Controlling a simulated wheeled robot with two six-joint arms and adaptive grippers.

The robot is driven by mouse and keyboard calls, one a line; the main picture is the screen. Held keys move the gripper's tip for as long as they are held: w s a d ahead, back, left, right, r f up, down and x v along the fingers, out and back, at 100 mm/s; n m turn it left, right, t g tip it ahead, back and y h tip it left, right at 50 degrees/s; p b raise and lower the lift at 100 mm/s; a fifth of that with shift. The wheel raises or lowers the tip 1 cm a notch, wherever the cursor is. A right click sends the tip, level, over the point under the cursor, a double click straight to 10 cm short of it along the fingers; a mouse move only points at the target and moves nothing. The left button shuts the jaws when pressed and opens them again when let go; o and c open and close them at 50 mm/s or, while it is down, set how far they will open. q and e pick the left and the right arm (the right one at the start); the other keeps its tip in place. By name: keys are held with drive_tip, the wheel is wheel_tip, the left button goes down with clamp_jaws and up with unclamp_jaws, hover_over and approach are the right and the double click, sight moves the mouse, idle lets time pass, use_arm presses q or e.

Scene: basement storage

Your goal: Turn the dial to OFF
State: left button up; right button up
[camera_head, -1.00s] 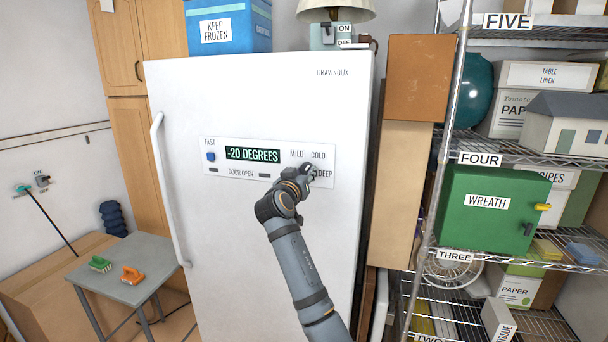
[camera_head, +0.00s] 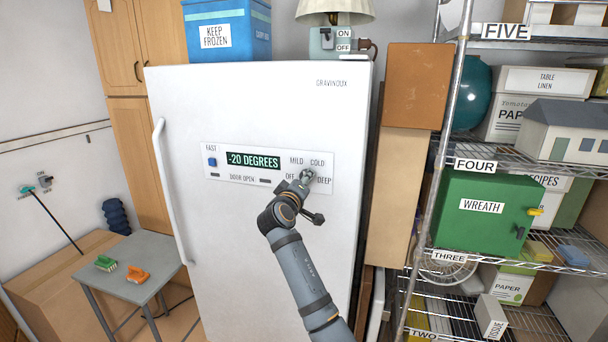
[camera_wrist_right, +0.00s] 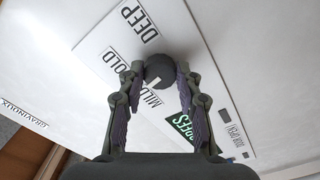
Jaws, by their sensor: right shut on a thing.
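The dark grey round dial (camera_wrist_right: 160,70) sits on the freezer's white control panel (camera_head: 214,174). In the right wrist view it is between the fingers of my right gripper (camera_wrist_right: 158,73), which is shut on it. A pale mark on the dial seems to face MILD. DEEP and COLD also show there; OFF is not readable in that view. In the head view my right gripper (camera_head: 307,176) is at the dial and mostly hides it. MILD, COLD, OFF and DEEP are readable around it. My left gripper is not in view.
The white freezer (camera_head: 255,270) has a green display (camera_head: 253,161) reading -20 DEGREES and a blue button (camera_head: 212,162). Its long handle (camera_head: 168,195) is at left. A wire shelf (camera_head: 550,160) stands at right, and a small table (camera_head: 150,255) at lower left.

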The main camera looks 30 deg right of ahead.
drive_tip(key=shift+r+n+p, duration=0.2)
drive_tip(key=shift+n+p, duration=4)
drive_tip(key=shift+n, duration=0.55)
drive_tip(key=shift+r+n+p, duration=0.15)
drive_tip(key=shift+n+p, duration=4.05)
drive_tip(key=shift+n, duration=0.55)
drive_tip(key=o, duration=1.1)
drive_tip(key=shift+f, duration=0.1)
drive_tip(key=shift+o, duration=0.2)
